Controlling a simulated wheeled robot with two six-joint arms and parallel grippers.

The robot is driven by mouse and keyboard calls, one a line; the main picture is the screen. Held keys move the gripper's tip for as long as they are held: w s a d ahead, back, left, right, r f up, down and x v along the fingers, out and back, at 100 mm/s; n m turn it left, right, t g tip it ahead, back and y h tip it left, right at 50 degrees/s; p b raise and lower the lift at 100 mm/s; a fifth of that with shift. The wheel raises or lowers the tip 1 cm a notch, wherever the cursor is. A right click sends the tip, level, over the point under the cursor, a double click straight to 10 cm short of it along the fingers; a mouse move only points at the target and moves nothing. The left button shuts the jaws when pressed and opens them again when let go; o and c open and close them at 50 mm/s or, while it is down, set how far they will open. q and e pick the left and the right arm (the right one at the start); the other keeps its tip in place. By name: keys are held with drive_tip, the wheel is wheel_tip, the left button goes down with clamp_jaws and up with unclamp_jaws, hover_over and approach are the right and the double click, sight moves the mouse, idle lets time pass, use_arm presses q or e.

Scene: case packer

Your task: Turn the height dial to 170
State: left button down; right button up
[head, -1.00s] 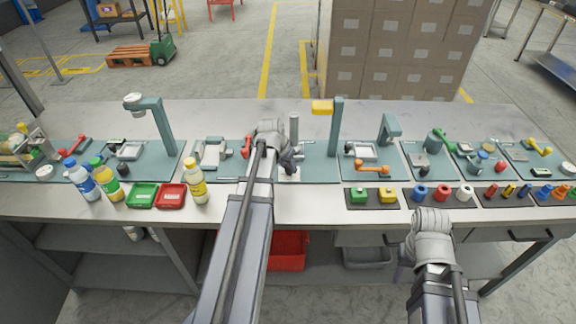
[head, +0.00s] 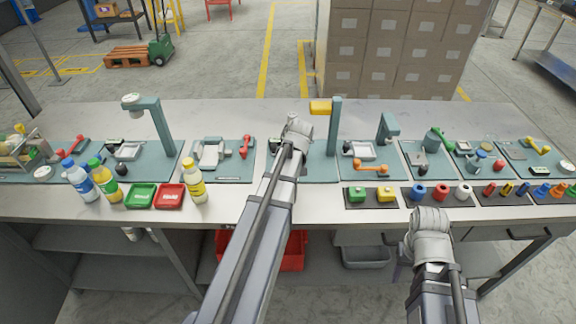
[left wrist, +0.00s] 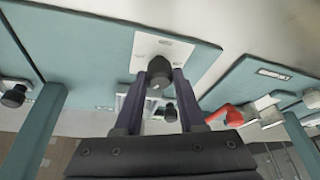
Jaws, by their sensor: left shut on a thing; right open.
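A dark round dial knob (left wrist: 158,68) stands on a white plate (left wrist: 176,46) on a teal panel in the left wrist view. My left gripper (left wrist: 160,78) has its two fingers on either side of the knob and is shut on it. The plate's markings are too small to read, so I cannot tell the dial's setting.
A red-handled lever (left wrist: 228,115) is close to the right finger in the left wrist view. Teal stations line the bench (head: 240,199). Bottles (head: 196,184), a green tray (head: 141,196) and a red tray (head: 170,197) stand at front left. Coloured parts sit at front right.

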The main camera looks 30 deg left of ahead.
use_arm(q)
drive_tip(key=shift+w+n+g+y, duration=0.1)
drive_tip(key=shift+n+g+y, duration=0.45)
drive_tip(key=shift+n, duration=1.65)
drive_tip(key=shift+g+h, duration=0.25)
drive_tip(key=shift+g, duration=0.1)
drive_tip(key=c, duration=0.5)
unclamp_jaws()
drive_tip(key=p+v, duration=0.7)
drive_tip(key=shift+d+r, duration=0.25)
drive_tip(key=shift+r, duration=0.1)
